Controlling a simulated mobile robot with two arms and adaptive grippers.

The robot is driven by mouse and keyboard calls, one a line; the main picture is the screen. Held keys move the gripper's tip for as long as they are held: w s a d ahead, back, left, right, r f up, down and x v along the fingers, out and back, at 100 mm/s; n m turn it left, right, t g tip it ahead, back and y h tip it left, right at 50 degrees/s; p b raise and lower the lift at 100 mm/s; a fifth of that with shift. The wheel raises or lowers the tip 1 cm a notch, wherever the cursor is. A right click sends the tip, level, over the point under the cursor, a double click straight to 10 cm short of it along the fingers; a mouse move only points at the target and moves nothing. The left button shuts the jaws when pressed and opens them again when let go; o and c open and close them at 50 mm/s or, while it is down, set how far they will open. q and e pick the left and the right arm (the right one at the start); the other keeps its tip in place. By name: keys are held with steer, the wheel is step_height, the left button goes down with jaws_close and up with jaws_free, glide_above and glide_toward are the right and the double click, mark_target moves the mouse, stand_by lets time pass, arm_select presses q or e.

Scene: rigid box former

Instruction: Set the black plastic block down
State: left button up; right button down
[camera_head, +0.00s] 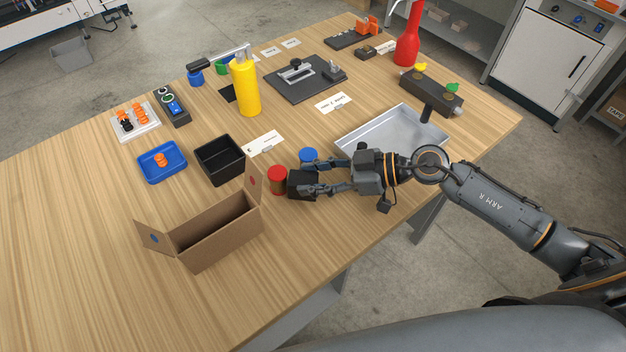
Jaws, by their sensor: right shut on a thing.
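The black plastic block (300,184) is a small dark block at the end of my right gripper (314,181). My right gripper reaches in from the right and its two fingers are shut on the block. The block is just right of a red-lidded round container (277,180), over the front part of the table. I cannot tell whether it touches the table or hangs slightly above it. My left gripper is not in view.
An open cardboard box (218,236) stands at front left of the block. A blue-topped container (308,156) is close behind the gripper, a metal tray (410,122) behind the arm. A black bin (219,158) stands further left. The table's front left (70,230) is clear.

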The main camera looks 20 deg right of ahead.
steer(key=s+a+r+p, duration=0.4)
steer(key=s+a+r, duration=0.1)
steer(key=s+r, duration=0.6)
steer(key=shift+s+a+r, duration=0.15)
steer(key=shift+s+r, duration=0.05)
steer(key=shift+s, duration=0.75)
steer(key=w+d+m+t+h, duration=0.1)
steer(key=w+d+m+t, duration=0.1)
steer(key=w+d, duration=0.6)
steer(key=d, duration=0.5)
steer(key=shift+w+r+m+t, duration=0.15)
steer(key=shift+w+m+t, duration=0.15)
steer(key=shift+w+t, duration=0.1)
steer(key=shift+a, duration=0.15)
